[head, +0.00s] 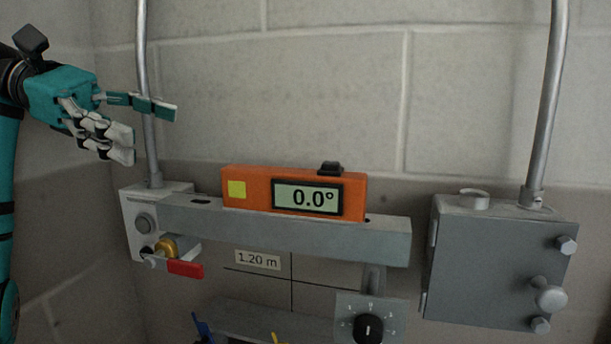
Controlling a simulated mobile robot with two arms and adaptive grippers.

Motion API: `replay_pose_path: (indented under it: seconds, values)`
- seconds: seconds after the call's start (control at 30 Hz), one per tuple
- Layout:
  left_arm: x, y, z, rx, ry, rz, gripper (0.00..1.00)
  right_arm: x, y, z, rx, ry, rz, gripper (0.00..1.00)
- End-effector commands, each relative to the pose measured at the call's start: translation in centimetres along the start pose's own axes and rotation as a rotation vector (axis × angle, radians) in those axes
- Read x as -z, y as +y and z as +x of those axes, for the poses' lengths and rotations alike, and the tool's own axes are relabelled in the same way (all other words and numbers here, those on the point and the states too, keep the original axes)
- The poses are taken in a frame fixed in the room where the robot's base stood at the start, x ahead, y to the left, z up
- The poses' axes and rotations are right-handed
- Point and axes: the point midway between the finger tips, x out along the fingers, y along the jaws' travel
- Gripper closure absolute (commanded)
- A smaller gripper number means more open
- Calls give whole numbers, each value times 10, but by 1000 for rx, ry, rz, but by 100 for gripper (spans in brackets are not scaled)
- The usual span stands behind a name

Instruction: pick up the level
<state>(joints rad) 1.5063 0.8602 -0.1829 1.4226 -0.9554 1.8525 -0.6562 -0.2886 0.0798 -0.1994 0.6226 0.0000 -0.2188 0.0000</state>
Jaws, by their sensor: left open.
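The level (258,187) is an orange box with a yellow square on its left and a display reading 0.0°. It sits on top of a grey horizontal bar (300,230) against the wall. A small black part stands on its top edge near the right end. My left gripper (155,130) is teal with pale grey finger pads. It is open and empty, up and to the left of the level, apart from it and in front of the vertical conduit. My right gripper is not in view.
A grey box with bolts (490,265) stands at the right, with a conduit (550,100) above it. A left box (145,220) holds a red-handled part (185,269). A dial (368,328) is below the bar. The wall above the level is clear.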

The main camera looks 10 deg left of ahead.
Motion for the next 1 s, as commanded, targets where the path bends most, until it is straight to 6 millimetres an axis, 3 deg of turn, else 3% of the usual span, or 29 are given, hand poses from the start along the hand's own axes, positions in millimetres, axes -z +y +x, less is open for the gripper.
replay_pose_path:
  seconds: [0.17, 0.4, 0.6, 0.83, 1.0]
  values:
    - [0, 0, 19, 2, 5, 3, 32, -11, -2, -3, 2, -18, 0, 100]
    - [-1, 0, 72, 6, 2, 2, 32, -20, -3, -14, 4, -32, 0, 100]
    - [-1, 1, 108, 4, 1, 1, 32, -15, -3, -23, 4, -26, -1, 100]
    - [0, 1, 124, 1, 0, 1, 32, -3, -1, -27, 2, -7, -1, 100]
    - [4, 8, 145, 4, -1, -3, 32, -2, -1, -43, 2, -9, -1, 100]
